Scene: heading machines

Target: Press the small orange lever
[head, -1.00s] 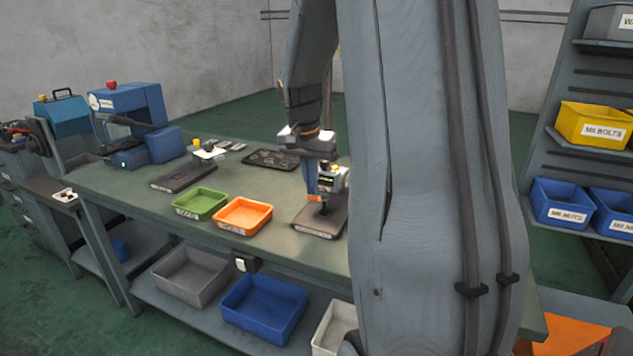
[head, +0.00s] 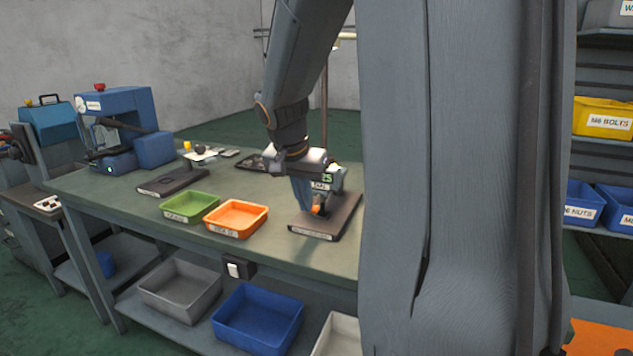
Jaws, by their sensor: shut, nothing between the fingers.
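My gripper (head: 310,205) points down over a dark flat plate (head: 326,226) on the workbench, right of the orange tray. It is shut and holds nothing. A small orange part (head: 317,210), which looks like the lever, shows right at the fingertips; I cannot tell whether they touch it. A small device with a light labelled face (head: 322,186) stands just behind the fingers, mostly hidden by my gripper.
A green tray (head: 182,218) and an orange tray (head: 219,232) stand left on the bench (head: 285,257). Another dark plate (head: 151,187) and a blue machine (head: 152,120) are farther left. Bins sit on the shelf below. My own column hides the right part.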

